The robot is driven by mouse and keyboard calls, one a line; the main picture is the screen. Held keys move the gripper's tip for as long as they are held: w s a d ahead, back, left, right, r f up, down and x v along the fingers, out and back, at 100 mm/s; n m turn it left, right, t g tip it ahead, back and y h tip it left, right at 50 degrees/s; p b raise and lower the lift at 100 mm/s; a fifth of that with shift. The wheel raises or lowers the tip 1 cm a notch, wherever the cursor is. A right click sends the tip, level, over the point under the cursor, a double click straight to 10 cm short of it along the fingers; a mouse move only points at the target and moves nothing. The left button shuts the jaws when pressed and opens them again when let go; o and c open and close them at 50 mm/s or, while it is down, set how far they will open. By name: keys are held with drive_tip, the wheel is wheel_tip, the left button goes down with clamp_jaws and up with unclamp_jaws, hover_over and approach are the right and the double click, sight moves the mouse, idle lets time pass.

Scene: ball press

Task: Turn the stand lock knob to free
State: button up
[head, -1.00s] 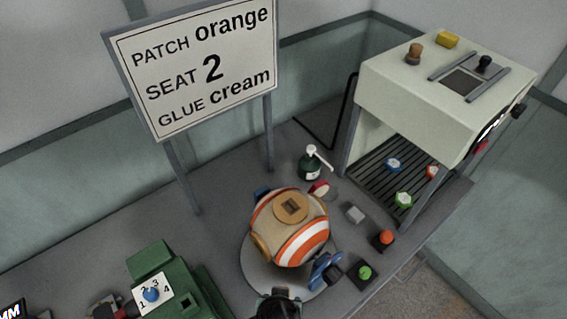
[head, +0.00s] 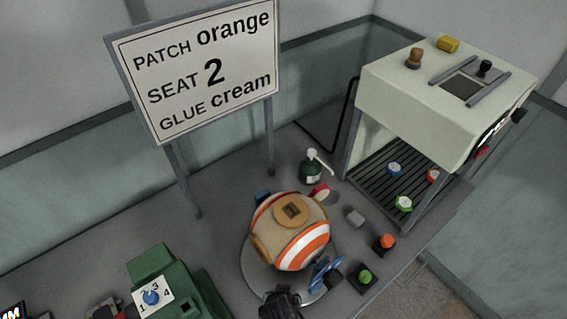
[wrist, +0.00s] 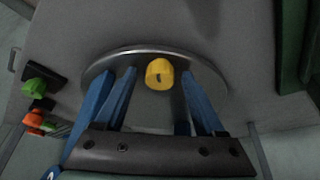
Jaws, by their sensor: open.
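A yellow knob (wrist: 160,72) with a small dark mark on its face shows in the wrist view, against the grey round stand (wrist: 205,75) with its shiny rim. My gripper (wrist: 157,82) has its blue fingers spread, one side left of the knob and the other right of it. No finger visibly touches the knob. In the head view the stand (head: 249,278) carries a cream, orange and white striped ball (head: 305,245). A dark part of my arm covers the stand's near edge there, and I cannot make out the knob.
A green button (head: 365,278) and an orange button (head: 387,242) stand right of the stand. A green machine (head: 150,262) with a numbered dial is at left. A pump bottle (head: 312,168), the press (head: 430,100) and a sign (head: 195,70) are behind.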

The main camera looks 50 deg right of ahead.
clamp_jaws()
idle(0.4)
drive_tip(key=n, duration=0.2)
drive_tip(key=shift+n+t+y+p, duration=0.3)
drive_tip(key=shift+n+t+p, duration=0.1)
drive_tip(key=shift+s+d+n+t+y, duration=0.1)
drive_tip(key=shift+n+t+y, duration=0.35)
drive_tip(key=shift+n, duration=1.05)
